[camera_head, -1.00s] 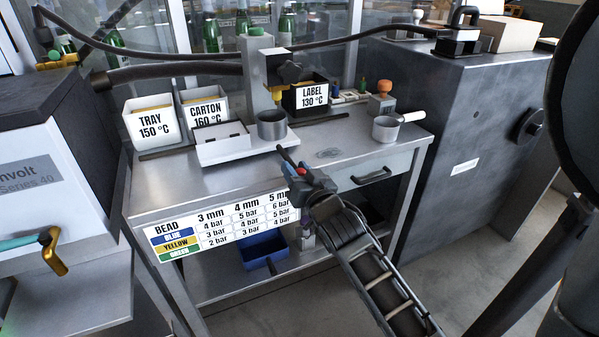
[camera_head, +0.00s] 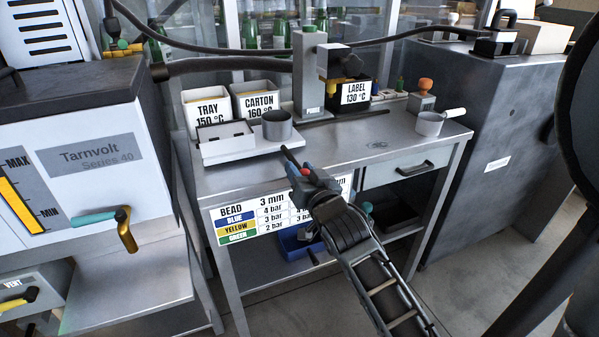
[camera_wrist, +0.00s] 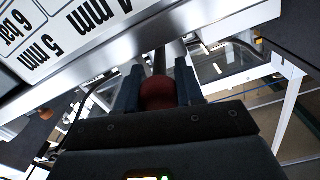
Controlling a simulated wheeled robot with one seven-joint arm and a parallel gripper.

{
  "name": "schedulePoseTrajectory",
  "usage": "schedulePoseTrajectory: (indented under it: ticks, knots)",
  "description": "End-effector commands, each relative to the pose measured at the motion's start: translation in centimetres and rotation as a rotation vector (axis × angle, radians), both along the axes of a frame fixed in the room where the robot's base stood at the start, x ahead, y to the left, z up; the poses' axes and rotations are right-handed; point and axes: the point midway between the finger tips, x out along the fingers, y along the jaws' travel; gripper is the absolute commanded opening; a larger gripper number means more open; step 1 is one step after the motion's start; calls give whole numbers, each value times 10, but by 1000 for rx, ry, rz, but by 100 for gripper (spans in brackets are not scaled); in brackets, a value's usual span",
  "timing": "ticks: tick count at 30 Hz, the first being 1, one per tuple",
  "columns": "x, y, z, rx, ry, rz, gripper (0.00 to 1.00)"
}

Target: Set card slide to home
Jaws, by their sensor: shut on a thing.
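My gripper (camera_head: 306,176) is in front of the bench's front edge. It is shut on a red knob (camera_head: 305,172), also between the fingers in the wrist view (camera_wrist: 158,94). A dark rod (camera_head: 290,156) runs from the knob toward the bench. The pale slide (camera_head: 225,154) carries a card holder and a grey cup (camera_head: 277,126). It stands on the left part of the bench top, in front of the TRAY and CARTON bins. A dark rail (camera_head: 345,116) shows to its right. I cannot see clearly where the rod joins the slide.
A press column (camera_head: 310,78) stands behind the rail, right of the slide. The TRAY (camera_head: 208,113), CARTON (camera_head: 260,102) and LABEL (camera_head: 356,94) bins stand at the back. A pan (camera_head: 430,124) and an orange-topped stamp (camera_head: 424,95) are right. The bench's right front is clear.

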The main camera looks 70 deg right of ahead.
Motion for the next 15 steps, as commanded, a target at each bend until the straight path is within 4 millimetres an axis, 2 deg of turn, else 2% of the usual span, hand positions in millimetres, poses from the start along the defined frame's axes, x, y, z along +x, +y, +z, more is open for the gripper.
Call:
schedulePoseTrajectory:
  ticks: [8, 9, 12, 15]
  knots:
    - [6, 5, 1, 0, -5, 14, 0]
    - [6, 5, 1, 0, -6, 14, 40]
    - [6, 5, 1, 1, -5, 14, 48]
    - [5, 4, 1, 1, -5, 13, 48]
